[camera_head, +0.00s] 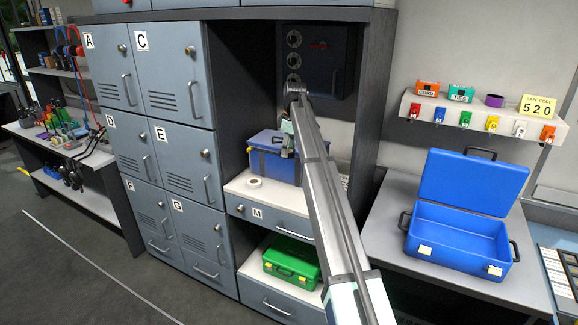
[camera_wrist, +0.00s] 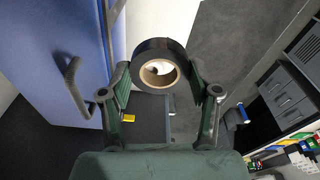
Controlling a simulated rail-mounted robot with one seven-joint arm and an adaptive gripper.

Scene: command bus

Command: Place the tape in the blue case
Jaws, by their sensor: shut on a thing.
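My gripper (camera_wrist: 160,82) is shut on a black roll of tape (camera_wrist: 178,50) with a tan core, which sits between the fingertips in the wrist view. In the head view my gripper (camera_head: 288,142) is in the shelf bay, in front of a closed blue case (camera_head: 263,161); the held tape is hard to make out there. A blue side with a dark handle (camera_wrist: 72,82) fills the left of the wrist view, beside my gripper. Another blue case (camera_head: 465,233) stands open and empty on the right table, its lid raised.
A green case (camera_head: 291,264) is below. Grey lockers (camera_head: 172,70) stand left. A small ledge (camera_head: 480,116) with boxes and a purple roll (camera_head: 494,101) hangs above the open case.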

